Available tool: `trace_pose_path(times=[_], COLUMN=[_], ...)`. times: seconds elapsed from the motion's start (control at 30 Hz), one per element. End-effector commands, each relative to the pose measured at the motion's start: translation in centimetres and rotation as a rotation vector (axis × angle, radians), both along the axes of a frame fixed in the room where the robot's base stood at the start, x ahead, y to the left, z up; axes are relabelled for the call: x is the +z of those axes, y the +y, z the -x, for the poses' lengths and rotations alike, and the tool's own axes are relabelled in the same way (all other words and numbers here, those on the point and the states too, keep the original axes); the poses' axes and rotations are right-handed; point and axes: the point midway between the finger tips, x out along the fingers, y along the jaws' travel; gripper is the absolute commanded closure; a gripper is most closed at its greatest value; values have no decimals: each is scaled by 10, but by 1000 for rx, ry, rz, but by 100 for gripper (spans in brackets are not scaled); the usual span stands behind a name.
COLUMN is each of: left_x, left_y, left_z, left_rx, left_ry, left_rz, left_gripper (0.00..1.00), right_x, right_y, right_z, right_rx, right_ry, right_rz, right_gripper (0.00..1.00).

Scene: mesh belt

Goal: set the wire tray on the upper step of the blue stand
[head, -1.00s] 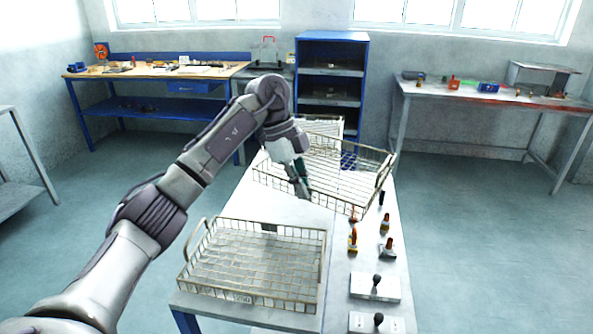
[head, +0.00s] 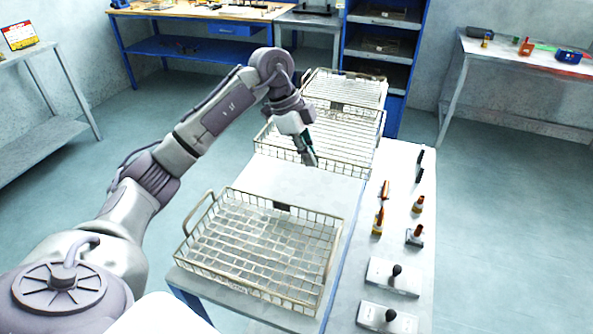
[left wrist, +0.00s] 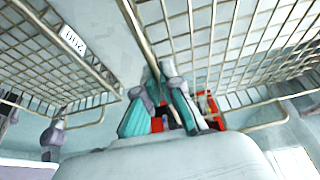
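A wire tray (head: 335,128) is in the middle of a row of three on a long pale top with a blue leg (head: 188,303). My left gripper (head: 311,158) is at its near wall, fingertips together on the wire rim. In the left wrist view the teal fingers (left wrist: 155,78) close around a rim bar. Another wire tray (head: 258,247) lies in front, and a third (head: 345,88) stands behind. I cannot tell the step heights, or whether the held tray rests or hangs just above the surface. My right gripper is not in view.
Several small hand tools (head: 378,222) and two knobbed plates (head: 392,276) lie along the right strip. A pale bare patch (head: 295,185) separates the front and middle trays. A blue shelf unit (head: 385,68) stands behind, with workbenches along the walls.

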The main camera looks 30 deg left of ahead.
Motion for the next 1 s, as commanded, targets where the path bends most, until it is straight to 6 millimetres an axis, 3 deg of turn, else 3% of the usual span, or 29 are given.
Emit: trace_pose_path(times=[0.1, 0.23, 0.4, 0.6, 0.83, 0.9, 1.0], left_x=[-12, -19, -34, -58, -62, -63, -63], left_y=[14, 20, 21, 22, 22, 22, 22], left_z=[18, 27, 29, 29, 29, 29, 29], left_rx=[1, -1, -2, -1, -2, -2, -2], left_ry=[1, -3, 0, -3, -3, 0, 0], left_rz=[-1, 1, 2, 2, 0, -1, 0], left_gripper=[100, 100, 100, 100, 100, 84, 69], right_x=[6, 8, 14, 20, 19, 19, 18], right_y=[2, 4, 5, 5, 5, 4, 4], right_z=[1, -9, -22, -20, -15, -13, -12], right_rx=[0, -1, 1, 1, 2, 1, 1], right_ry=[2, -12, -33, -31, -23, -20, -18], right_rz=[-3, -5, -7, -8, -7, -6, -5], right_gripper=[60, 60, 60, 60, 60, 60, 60])
